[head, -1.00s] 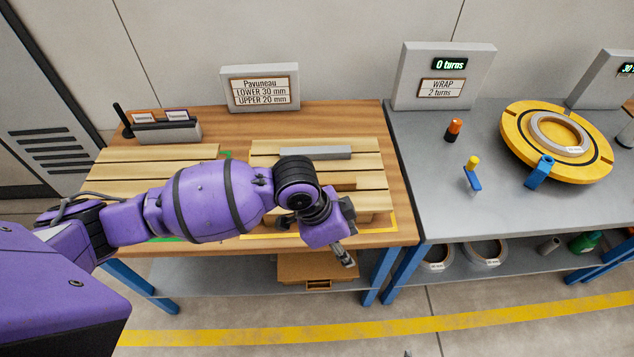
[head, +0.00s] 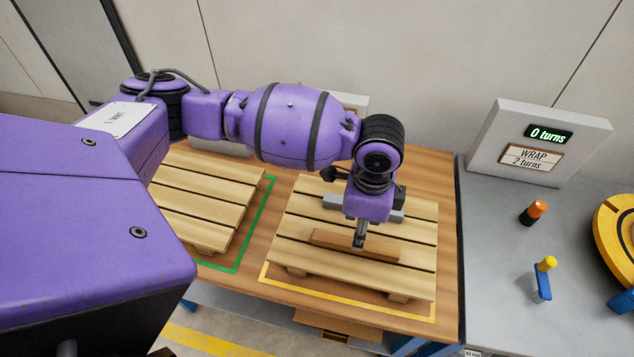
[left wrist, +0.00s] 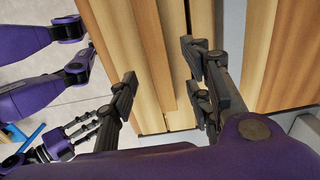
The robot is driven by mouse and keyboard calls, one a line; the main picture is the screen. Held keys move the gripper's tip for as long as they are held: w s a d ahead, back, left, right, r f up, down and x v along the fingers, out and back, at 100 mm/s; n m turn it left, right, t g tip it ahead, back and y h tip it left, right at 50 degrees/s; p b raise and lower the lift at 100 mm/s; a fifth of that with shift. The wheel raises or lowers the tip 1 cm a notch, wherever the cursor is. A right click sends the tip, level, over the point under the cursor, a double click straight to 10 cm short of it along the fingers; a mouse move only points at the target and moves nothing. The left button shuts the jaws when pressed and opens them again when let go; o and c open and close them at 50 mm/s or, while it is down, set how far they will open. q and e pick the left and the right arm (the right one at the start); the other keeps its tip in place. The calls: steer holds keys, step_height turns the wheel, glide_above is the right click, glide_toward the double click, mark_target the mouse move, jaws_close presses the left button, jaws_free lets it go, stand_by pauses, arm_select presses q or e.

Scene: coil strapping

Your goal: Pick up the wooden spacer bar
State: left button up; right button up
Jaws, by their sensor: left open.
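The wooden spacer bar (head: 336,240) is a plain brown bar lying across the slats of the right pallet (head: 300,208). My left gripper (head: 359,240) points down at the bar from above, near its middle. In the left wrist view the left gripper (left wrist: 163,92) is open, its fingers apart on either side of the darker brown bar (left wrist: 150,45). I cannot tell how far the fingertips reach down beside it.
A grey bar (head: 333,201) lies behind the spacer bar on the same pallet, partly hidden by my wrist. A second pallet (head: 205,200) stands to the left inside a green outline. A grey table (head: 500,235) with a WRAP sign (head: 533,154) adjoins on the right.

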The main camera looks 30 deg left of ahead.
mark_target(372, 249)
arm_select(q)
steer(key=shift+s+f, duration=0.2)
steer(key=shift+f, duration=0.2)
step_height(372, 249, down, 5)
steer(key=shift+a+r, duration=0.15)
steer(key=shift+r, duration=0.1)
jaws_close()
